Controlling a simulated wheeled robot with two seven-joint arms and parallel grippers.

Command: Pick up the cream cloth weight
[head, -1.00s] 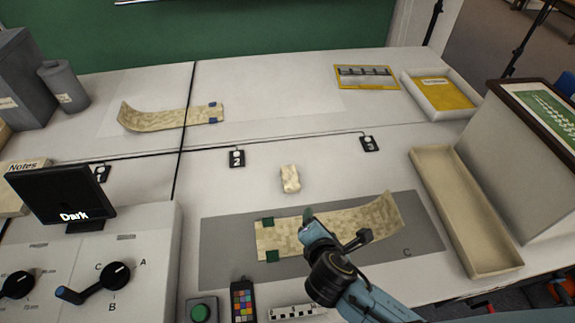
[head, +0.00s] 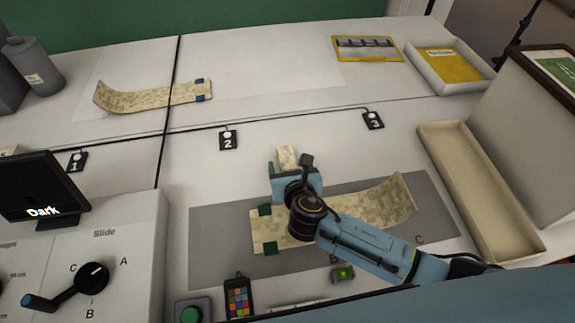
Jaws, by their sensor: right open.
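The cream cloth weight (head: 287,155) is a small pale block on the white table in the head view, just behind the grey mat. My right gripper (head: 285,168) is open, at the near side of the weight, with its arm reaching in from the lower right. Its body hides the weight's near part, so I cannot tell whether the fingers are around it or touching it. My left gripper is not in view.
A curled cream strip (head: 380,201) lies on the grey mat (head: 215,250) under my right arm, with green clips at its left end. Another strip (head: 150,97) lies at the back left. An empty beige tray (head: 470,185) stands at the right. Table around marker 3 (head: 373,120) is clear.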

